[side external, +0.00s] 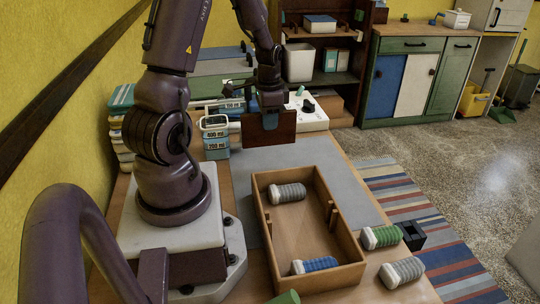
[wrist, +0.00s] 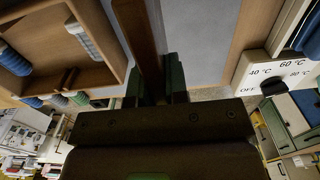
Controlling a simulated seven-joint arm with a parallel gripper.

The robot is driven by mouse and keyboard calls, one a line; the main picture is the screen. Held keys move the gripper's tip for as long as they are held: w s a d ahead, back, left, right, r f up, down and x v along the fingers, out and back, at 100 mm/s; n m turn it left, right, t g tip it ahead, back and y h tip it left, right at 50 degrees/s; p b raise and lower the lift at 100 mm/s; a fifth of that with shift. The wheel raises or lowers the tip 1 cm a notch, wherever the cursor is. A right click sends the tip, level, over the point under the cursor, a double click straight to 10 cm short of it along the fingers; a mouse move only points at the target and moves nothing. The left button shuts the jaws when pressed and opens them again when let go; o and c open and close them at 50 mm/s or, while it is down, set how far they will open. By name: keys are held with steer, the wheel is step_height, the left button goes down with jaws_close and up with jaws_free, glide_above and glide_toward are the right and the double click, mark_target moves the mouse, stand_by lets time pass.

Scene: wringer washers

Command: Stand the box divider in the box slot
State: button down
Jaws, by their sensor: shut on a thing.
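My gripper (side external: 271,110) is shut on the box divider (side external: 269,130), a flat brown board. It holds the board upright above the grey mat, behind the box and apart from it. The wrist view shows the divider (wrist: 141,40) between the green fingers (wrist: 155,85). The open wooden box (side external: 308,282) stands on the table in front. The box slot (side external: 333,214) shows as a pair of small posts on the right inner wall; posts also show in the wrist view (wrist: 65,80). A grey ribbed roller (side external: 288,193) lies in the far part of the box, a blue one (side external: 315,265) in the near part.
A green roller (side external: 381,237), a grey-white roller (side external: 402,273) and a black holder (side external: 411,235) are right of the box. A labelled container (side external: 215,135) stands left of the divider, and a white control panel (side external: 310,115) behind it.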

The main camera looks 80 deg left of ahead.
steer(key=shift+r, duration=0.35)
steer(key=w+d+r, duration=0.1)
steer(key=w+d+r+m, duration=0.1)
steer(key=w+d, duration=0.1)
steer(key=w+d+m, duration=0.1)
steer(key=w+d, duration=0.1)
steer(key=shift+w+d+r, duration=0.1)
steer(key=shift+r, duration=0.3)
steer(key=s+d+r+n, duration=0.1)
steer(key=d+r, duration=0.1)
steer(key=d, duration=0.7)
steer(key=s+d+r+n, duration=0.1)
steer(key=s+d+r, duration=0.1)
steer(key=d, duration=0.8)
steer(key=shift+r, duration=0.25)
steer(key=shift+s+d+f, duration=0.1)
steer(key=shift+s, duration=0.05)
steer(key=shift+f, duration=6.7)
